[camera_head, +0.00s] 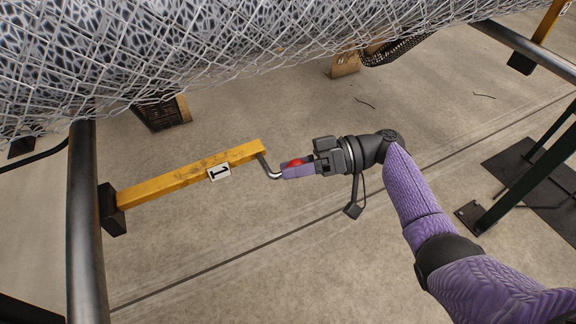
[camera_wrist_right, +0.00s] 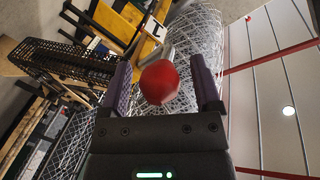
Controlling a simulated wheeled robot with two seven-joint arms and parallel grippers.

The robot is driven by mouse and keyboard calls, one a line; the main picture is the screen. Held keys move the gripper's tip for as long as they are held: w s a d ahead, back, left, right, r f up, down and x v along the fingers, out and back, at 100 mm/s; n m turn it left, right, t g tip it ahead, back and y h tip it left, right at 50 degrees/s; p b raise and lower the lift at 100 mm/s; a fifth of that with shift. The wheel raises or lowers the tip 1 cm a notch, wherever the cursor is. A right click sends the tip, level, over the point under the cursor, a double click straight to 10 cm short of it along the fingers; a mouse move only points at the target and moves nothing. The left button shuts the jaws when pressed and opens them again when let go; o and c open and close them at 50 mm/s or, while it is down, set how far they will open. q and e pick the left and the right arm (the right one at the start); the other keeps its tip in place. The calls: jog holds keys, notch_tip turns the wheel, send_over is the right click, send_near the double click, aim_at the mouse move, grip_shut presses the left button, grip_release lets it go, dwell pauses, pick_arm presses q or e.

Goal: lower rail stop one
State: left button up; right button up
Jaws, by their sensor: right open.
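Rail stop one is a worn yellow bar (camera_head: 185,177) with a white plate marked 1 (camera_head: 219,173). It reaches out from a black block (camera_head: 112,210) beside the dark rail (camera_head: 86,225). A bent metal handle (camera_head: 268,168) at its right end leads to a red knob (camera_head: 295,163). My right gripper (camera_head: 286,170) is at the knob, its jaws open. In the right wrist view, the red knob (camera_wrist_right: 159,82) sits between the two purple fingers, with a gap visible on each side. The yellow bar (camera_wrist_right: 140,50) shows behind it. My left gripper is out of view.
A large chain-link mesh roll (camera_head: 230,45) spans the top, above the yellow bar. A second yellow bar (camera_head: 548,20) stands at the top right. A dark green frame (camera_head: 530,170) is at the right. Concrete floor (camera_head: 260,250) is clear below the bar.

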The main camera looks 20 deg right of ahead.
jog(key=v, duration=0.8)
jog(key=shift+d, duration=0.4)
jog(key=shift+s, duration=0.1)
